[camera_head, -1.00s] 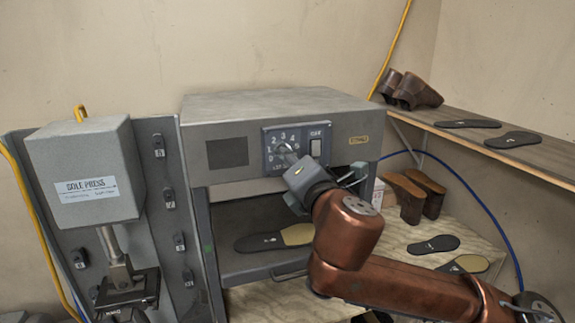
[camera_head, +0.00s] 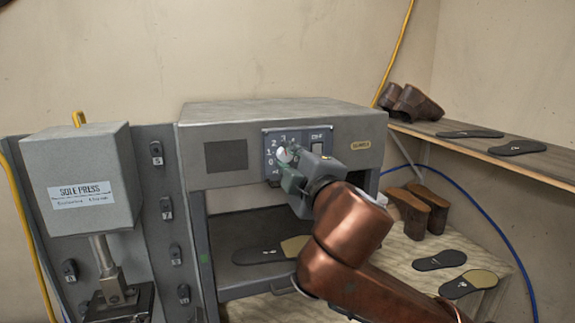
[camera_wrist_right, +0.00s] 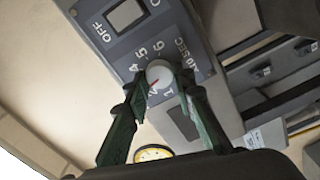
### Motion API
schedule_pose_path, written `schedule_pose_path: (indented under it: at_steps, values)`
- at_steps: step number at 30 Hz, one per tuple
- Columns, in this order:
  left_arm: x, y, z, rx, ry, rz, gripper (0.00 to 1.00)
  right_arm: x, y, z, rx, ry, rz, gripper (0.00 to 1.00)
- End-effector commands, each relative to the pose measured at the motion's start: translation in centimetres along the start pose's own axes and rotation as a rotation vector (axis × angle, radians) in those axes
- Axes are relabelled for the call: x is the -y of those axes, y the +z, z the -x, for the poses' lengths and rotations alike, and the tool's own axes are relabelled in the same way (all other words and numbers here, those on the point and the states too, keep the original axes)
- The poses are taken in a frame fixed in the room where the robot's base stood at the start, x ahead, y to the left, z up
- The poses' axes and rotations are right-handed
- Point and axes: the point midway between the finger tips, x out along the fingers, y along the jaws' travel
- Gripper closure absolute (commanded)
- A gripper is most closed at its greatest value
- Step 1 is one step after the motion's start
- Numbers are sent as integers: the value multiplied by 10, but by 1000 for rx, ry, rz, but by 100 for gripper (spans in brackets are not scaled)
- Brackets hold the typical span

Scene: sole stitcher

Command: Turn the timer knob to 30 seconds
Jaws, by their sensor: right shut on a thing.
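The timer knob (camera_head: 285,154) is a small pale round knob on the dark dial panel (camera_head: 271,139) of the grey machine. In the right wrist view the knob (camera_wrist_right: 159,72) carries a red pointer mark toward the lower left, near a fingertip. Digits and "x10 SEC" surround it; fingers cover part of the scale, so the exact number pointed at is unclear. My right gripper (camera_head: 289,163) reaches the knob from the lower right. Its two green fingers (camera_wrist_right: 163,80) are shut on opposite sides of the knob. My left gripper is not in view.
An on/off switch (camera_head: 317,148) sits right of the dial. The sole press (camera_head: 80,180) stands at the left. Insoles (camera_head: 258,256) lie in the bay below. A shelf (camera_head: 480,148) with shoes is at the right.

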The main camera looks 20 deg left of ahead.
Motion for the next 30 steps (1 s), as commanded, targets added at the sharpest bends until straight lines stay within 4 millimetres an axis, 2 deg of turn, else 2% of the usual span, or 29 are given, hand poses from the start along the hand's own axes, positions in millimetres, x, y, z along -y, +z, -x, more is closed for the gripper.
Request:
schedule_pose_path:
  at_steps: [12,30]
  values:
    - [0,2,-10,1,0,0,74,2,0,-1,1,-4,-209,100]
    - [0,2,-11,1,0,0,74,2,0,-1,1,-4,-242,100]
